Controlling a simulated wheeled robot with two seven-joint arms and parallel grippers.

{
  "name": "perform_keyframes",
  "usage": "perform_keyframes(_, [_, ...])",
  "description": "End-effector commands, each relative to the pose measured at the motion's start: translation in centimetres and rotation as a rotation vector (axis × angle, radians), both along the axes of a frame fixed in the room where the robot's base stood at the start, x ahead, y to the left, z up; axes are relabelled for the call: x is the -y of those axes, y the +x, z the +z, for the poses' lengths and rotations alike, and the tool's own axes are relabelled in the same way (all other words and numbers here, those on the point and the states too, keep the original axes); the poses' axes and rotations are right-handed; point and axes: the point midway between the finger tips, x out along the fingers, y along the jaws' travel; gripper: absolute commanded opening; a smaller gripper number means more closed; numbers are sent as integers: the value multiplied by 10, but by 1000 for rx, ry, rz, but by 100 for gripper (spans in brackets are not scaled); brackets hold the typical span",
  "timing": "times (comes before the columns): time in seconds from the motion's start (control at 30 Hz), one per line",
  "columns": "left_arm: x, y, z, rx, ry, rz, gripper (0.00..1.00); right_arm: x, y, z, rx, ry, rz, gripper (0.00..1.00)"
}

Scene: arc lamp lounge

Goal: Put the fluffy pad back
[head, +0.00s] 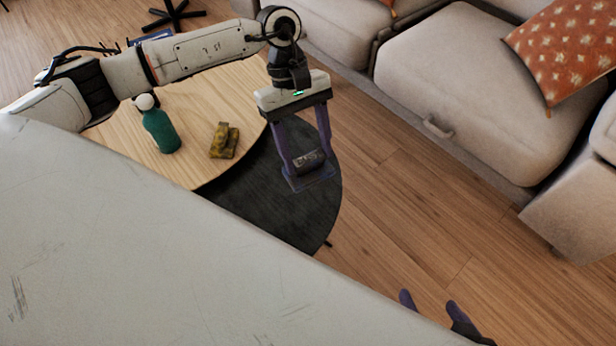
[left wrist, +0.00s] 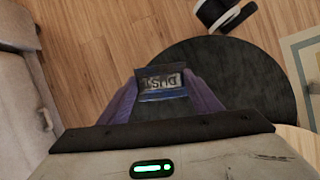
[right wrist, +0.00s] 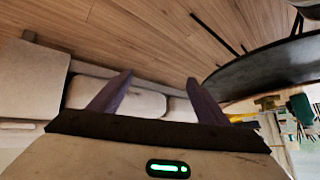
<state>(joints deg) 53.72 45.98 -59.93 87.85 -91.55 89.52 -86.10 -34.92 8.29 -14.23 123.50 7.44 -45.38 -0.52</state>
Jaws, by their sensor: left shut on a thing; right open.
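My left gripper (head: 311,172) is shut on a dark block (head: 308,160) with light lettering and a blue lower part. The block also shows between the fingers in the left wrist view (left wrist: 161,82). I cannot tell whether it is the fluffy pad; no fluffy face shows. The gripper holds it over the dark round table (head: 285,205), near that table's right side. The height above it is unclear. My right gripper (head: 428,300) is open and empty, low over the floor at the bottom right. It also shows in the right wrist view (right wrist: 159,80).
The light wooden table (head: 205,105) beside the dark one bears a green bottle (head: 160,130) with a white top and a yellow-brown object (head: 224,141). A beige sofa (head: 470,85) with an orange patterned cushion (head: 565,45) stands at the right. Bare wood floor (head: 400,200) lies between.

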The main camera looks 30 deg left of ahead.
Motion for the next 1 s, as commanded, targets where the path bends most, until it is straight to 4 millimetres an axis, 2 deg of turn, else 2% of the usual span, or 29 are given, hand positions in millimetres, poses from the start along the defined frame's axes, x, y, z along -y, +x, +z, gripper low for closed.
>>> perform_keyframes(0.03, [-5, 9, -26, -1, -2, 100, 37, -3, 2, -22, -1, 6, 10, 70])
perform_keyframes(0.1, [-12, 22, -37, -1, -3, 232, 37, -7, 3, -31, -10, 12, 22, 70])
perform_keyframes(0.23, [-23, 40, -52, 0, -4, 427, 37, -13, 2, -43, -22, 22, 44, 70])
perform_keyframes(0.4, [-32, 53, -60, -2, -3, 571, 37, -17, 1, -47, -30, 28, 60, 70])
perform_keyframes(0.57, [-34, 56, -72, -3, -3, 608, 37, -20, 1, -50, -40, 27, 75, 70])
perform_keyframes(0.73, [-34, 55, -101, -5, -2, 607, 37, -24, 2, -50, -43, 36, 92, 70])
perform_keyframes(1.0, [-33, 55, -132, -4, -2, 605, 37, -30, 5, -45, -18, 68, 93, 70])
